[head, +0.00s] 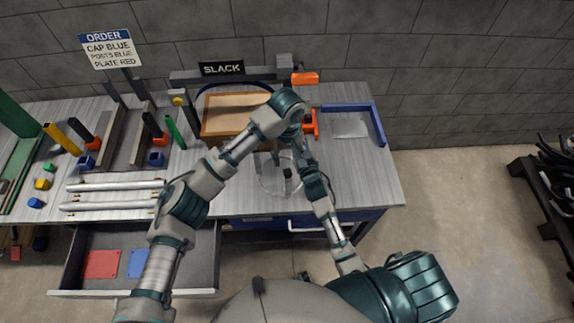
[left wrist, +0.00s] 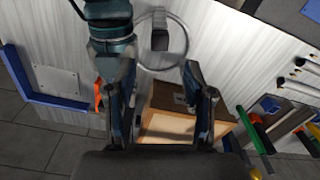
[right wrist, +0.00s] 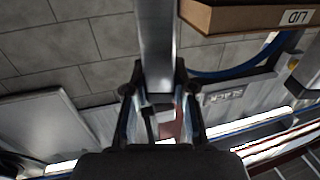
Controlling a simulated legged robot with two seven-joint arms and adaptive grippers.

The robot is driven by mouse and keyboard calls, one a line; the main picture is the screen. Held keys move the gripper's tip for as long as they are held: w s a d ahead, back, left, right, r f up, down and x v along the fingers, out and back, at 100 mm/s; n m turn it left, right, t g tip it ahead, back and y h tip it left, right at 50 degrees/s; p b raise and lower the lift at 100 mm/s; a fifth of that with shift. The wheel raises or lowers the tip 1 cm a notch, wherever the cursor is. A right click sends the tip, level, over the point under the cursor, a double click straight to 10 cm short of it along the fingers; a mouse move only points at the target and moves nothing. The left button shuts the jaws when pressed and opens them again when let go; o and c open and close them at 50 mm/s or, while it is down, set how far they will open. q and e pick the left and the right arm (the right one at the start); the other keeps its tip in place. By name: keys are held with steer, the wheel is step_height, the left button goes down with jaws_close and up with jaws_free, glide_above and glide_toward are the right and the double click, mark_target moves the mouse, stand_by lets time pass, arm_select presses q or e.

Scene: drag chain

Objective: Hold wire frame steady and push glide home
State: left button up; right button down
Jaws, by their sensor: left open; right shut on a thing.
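A thin wire ring (head: 280,176) stands out on the grey bench, with a dark upright block (head: 287,172) inside its outline. The ring (left wrist: 160,42) and the block (left wrist: 159,32) also show in the left wrist view, just beyond my fingertips. My left gripper (left wrist: 166,72) is open and empty, its fingers apart over the bench between the ring and a wooden tray. My right gripper (right wrist: 160,98) is shut on a grey metal bar (right wrist: 158,45). In the head view my arms cover much of both hands. I cannot tell which piece is the glide.
The wooden tray (head: 222,128) stands behind my left forearm. A blue corner bracket (head: 377,124) and orange parts lie to its right. White rods (head: 115,185) and coloured blocks fill the left side. A drawer (head: 68,270) stands open below. The bench's right front is clear.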

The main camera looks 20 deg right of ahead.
mark_target(288, 171)
arm_select(q)
steer(key=shift+r, duration=1.6)
steer(key=shift+a, duration=0.1)
steer(key=c, duration=0.7)
steer(key=shift+m, duration=0.7)
jaws_close()
steer(key=m, duration=0.4)
steer(key=f+m+h, duration=0.1)
steer(key=m, duration=0.4)
steer(key=m+h, duration=0.1)
steer(key=m, duration=0.3)
steer(key=shift+s+a+f+t, duration=0.1)
steer(key=shift+s+f+t, duration=0.1)
steer(key=shift+t, duration=0.1)
steer(key=shift+f, duration=2.75)
steer(key=shift+f, duration=1)
